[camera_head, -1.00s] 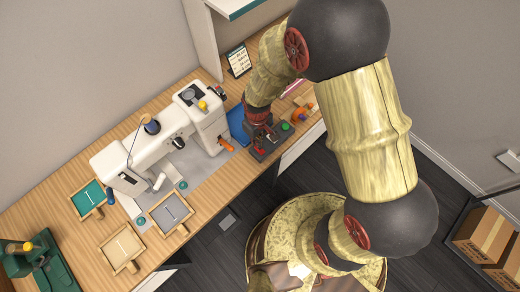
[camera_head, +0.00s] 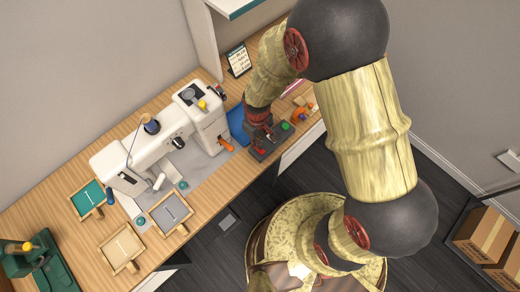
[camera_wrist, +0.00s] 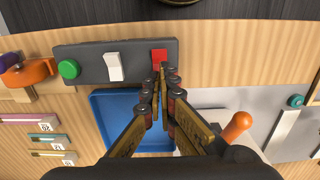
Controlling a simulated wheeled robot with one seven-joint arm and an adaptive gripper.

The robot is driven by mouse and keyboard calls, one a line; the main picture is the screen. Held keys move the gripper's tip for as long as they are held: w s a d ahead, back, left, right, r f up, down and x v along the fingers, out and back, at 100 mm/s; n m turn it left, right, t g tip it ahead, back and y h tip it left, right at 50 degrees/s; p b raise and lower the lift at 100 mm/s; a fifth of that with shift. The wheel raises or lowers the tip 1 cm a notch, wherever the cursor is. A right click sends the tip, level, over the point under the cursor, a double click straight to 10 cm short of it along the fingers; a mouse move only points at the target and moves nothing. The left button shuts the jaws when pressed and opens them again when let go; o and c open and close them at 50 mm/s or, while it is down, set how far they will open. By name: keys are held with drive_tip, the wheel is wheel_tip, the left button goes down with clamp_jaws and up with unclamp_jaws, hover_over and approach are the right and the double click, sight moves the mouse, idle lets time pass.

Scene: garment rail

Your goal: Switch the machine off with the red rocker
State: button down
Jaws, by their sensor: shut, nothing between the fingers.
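The red rocker (camera_wrist: 159,57) sits at one end of a dark switch panel (camera_wrist: 90,50) in the wrist view. A white rocker (camera_wrist: 114,66) and a round green button (camera_wrist: 69,69) are on the same panel. My gripper (camera_wrist: 163,72) is shut and empty, its fingertips over the lower edge of the red rocker; I cannot tell whether they touch it. In the head view my gripper (camera_head: 260,148) is above the panel (camera_head: 282,143), partly hiding it. The white sewing machine (camera_head: 160,145) stands to the left on the bench.
A blue tray (camera_wrist: 105,108) lies beside the panel. An orange-handled lever (camera_wrist: 238,126) is close to my gripper's right. An orange item (camera_wrist: 25,73) stands past the green button. Wooden frames (camera_head: 122,249) lie on the bench (camera_head: 50,212) farther left.

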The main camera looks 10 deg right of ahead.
drive_tip(key=shift+f+b, duration=0.75)
drive_tip(key=shift+f, duration=0.45)
idle(0.6)
drive_tip(key=shift+r, duration=0.1)
drive_tip(key=shift+r+p, duration=2.7)
drive_tip(key=shift+r, duration=0.75)
